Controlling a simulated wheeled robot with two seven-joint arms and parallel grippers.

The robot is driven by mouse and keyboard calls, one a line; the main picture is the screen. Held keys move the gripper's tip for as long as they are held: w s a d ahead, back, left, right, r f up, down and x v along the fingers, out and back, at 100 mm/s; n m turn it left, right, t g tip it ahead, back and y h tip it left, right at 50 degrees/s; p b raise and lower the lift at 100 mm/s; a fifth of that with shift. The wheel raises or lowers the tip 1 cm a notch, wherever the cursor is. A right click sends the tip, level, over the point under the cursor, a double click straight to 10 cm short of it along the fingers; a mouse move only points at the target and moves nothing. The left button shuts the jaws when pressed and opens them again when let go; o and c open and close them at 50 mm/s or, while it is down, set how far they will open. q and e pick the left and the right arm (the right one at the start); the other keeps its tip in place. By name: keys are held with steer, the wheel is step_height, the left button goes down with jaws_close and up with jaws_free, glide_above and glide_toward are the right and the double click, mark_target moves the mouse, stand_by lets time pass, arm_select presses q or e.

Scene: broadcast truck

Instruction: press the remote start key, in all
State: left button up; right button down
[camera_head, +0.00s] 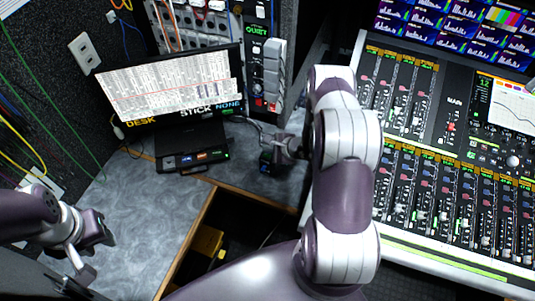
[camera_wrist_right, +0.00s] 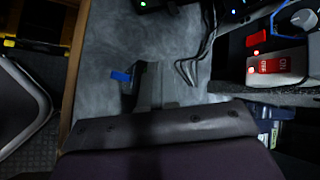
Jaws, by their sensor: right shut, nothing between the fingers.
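Red lit keys (camera_head: 265,104) sit low on the upright panel under the QUIET sign. A low key box (camera_head: 193,160) with small coloured keys lies in front of the monitor. I cannot tell which key is the remote start key; the lettering is too small. My right gripper (camera_head: 268,160) is shut and empty, low over the grey desk, right of the key box and apart from the red keys. It also shows in the wrist view (camera_wrist_right: 146,72). My left gripper (camera_head: 97,252) is open and empty at the lower left.
The monitor (camera_head: 170,85) stands behind the key box. Dark cables (camera_wrist_right: 207,45) lie on the desk near my right gripper. A dark opening with a wooden edge (camera_head: 195,232) is in front. The mixing console (camera_head: 455,185) fills the right. The desk's left part (camera_head: 140,215) is clear.

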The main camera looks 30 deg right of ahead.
mark_target(270, 156)
steer(key=shift+f, duration=0.15)
stand_by(0.3)
steer(key=shift+f, duration=0.3)
steer(key=shift+f+b, duration=0.35)
steer(key=shift+b, duration=0.15)
stand_by(0.6)
steer(key=shift+r+p, duration=0.75)
steer(key=shift+r, duration=0.05)
steer(key=shift+r, duration=0.1)
step_height(270, 156, up, 5)
steer(key=p, duration=0.4)
steer(key=shift+p, duration=0.3)
